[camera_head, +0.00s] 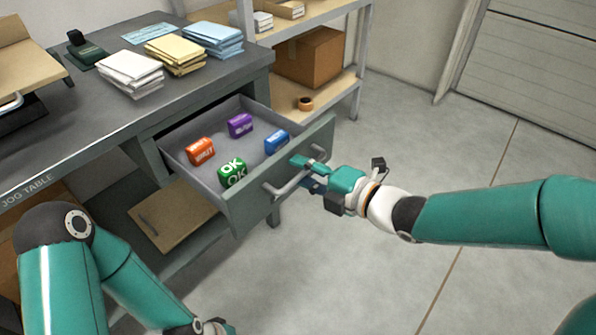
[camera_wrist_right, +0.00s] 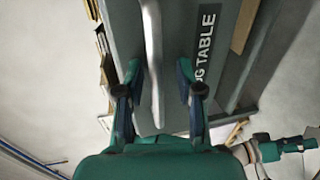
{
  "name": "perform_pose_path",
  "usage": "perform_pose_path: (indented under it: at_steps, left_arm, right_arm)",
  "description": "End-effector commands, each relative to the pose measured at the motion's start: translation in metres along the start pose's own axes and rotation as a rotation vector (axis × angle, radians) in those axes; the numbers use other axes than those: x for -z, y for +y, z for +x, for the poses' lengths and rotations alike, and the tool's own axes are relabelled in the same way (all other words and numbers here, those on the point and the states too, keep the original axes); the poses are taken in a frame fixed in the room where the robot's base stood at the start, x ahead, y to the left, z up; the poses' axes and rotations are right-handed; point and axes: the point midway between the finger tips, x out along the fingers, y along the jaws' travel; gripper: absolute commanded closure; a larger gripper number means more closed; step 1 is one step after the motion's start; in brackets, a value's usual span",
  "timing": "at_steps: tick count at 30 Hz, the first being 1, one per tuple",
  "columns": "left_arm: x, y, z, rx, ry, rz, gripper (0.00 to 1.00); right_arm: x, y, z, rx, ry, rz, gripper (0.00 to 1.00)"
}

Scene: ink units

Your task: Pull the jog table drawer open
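The jog table (camera_head: 95,125) is a dark grey bench on the left in the head view, with its name lettered on the front edge. Its drawer (camera_head: 245,205) stands pulled well out, and its inside shows. A pale bar handle (camera_head: 287,187) runs along the drawer front. My right gripper (camera_head: 305,174) is at the right part of this handle. In the right wrist view, the handle (camera_wrist_right: 153,60) lies between the two spread fingers of the right gripper (camera_wrist_right: 160,80), with a gap on the right side.
The drawer holds orange (camera_head: 201,151), purple (camera_head: 240,125), green (camera_head: 232,172) and blue (camera_head: 276,141) blocks. Paper stacks (camera_head: 178,53) lie on the tabletop. A shelf with a cardboard box (camera_head: 309,57) stands behind. The floor (camera_head: 430,140) to the right is clear.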

Motion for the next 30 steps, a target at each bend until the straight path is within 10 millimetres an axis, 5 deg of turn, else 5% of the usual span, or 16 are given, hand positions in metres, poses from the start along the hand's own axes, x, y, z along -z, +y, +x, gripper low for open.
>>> perform_pose_path:
  at_steps: [8, 21, 30]
  left_arm:
    - [0.000, 0.000, -0.001, 0.000, 0.000, 0.000, 0.60]
    - [0.000, 0.000, -0.001, 0.000, 0.000, 0.000, 0.60]
    - [0.000, 0.000, -0.001, 0.000, 0.000, 0.000, 0.60]
  right_arm:
    - [-0.001, 0.002, -0.010, -0.005, -0.003, -0.003, 0.63]
    - [-0.001, 0.000, -0.090, -0.002, -0.005, -0.001, 0.63]
    - [0.000, -0.001, -0.119, -0.001, 0.001, 0.000, 0.63]
